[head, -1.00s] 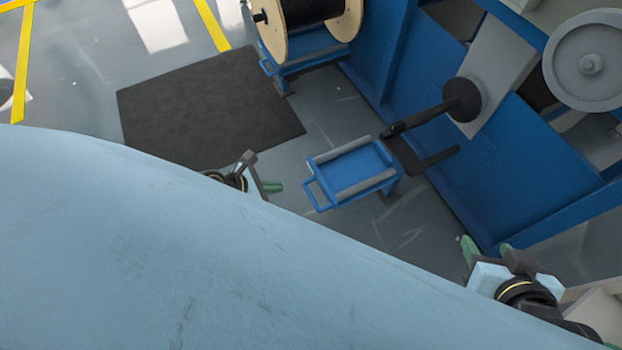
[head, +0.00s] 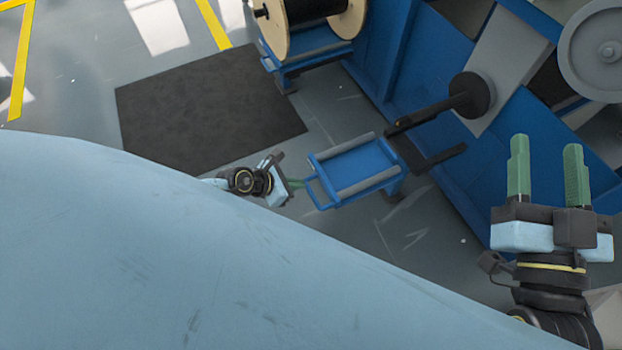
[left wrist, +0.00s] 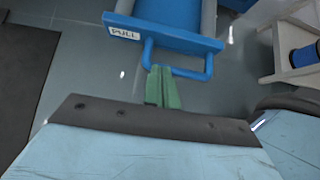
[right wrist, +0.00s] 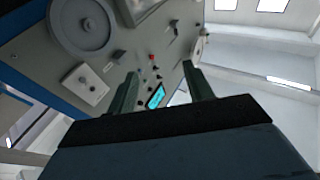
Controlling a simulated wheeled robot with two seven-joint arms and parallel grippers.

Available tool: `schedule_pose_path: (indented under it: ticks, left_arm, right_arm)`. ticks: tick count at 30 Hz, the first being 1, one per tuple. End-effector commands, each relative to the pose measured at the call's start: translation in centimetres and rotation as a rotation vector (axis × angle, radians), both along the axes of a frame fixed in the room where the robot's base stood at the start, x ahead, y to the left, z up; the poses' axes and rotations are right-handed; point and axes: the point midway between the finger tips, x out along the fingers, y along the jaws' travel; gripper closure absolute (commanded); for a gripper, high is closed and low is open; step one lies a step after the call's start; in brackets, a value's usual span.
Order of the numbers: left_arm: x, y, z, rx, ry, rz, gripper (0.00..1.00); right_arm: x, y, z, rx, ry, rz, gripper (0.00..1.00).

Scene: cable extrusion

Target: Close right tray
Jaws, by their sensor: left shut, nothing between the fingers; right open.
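The blue tray (head: 354,165) with grey side rollers sticks out from the blue machine in the head view. Its blue handle (head: 314,193) is at the near left end. My left gripper (head: 299,185) is shut and empty, with its green fingertips at the handle. In the left wrist view the shut fingers (left wrist: 162,82) lie at the left part of the handle (left wrist: 190,72), below a "PULL" label (left wrist: 123,33); I cannot tell whether they touch it. My right gripper (head: 546,170) is open and empty in front of the machine. In the right wrist view its fingers (right wrist: 160,90) are apart.
A cable reel (head: 305,22) stands on another blue tray at the top. A black bar (head: 430,112) reaches out above the tray's far end. The blue machine (head: 455,165) rises at the right. A dark mat (head: 205,108) lies on the open floor.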

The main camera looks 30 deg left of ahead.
Motion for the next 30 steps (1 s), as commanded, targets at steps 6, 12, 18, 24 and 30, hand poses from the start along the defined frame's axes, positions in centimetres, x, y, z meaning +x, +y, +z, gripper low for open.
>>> schedule_pose_path:
  ticks: [6, 12, 18, 24, 30]
  left_arm:
    - [2.0, -1.6, -0.5, -0.003, -0.001, 0.000, 1.00]
    - [3.3, -2.6, -0.5, -0.001, 0.000, -0.001, 1.00]
    - [3.5, -2.8, -0.5, -0.001, 0.000, -0.001, 1.00]
    - [3.5, -2.8, -0.4, -0.001, 0.000, -0.001, 1.00]
    - [4.1, -2.7, -0.3, -0.001, 0.001, 0.017, 1.00]
  right_arm:
    - [-1.0, 0.2, 2.5, 0.055, -0.164, 0.011, 0.48]
    - [-1.3, 0.1, 3.1, 0.072, -0.222, 0.012, 0.48]
    - [-1.4, 0.1, 3.3, 0.075, -0.233, 0.012, 0.48]
    - [-1.4, 0.1, 3.3, 0.074, -0.232, 0.011, 0.48]
    - [-1.2, 0.2, 3.2, 0.069, -0.212, 0.012, 0.48]
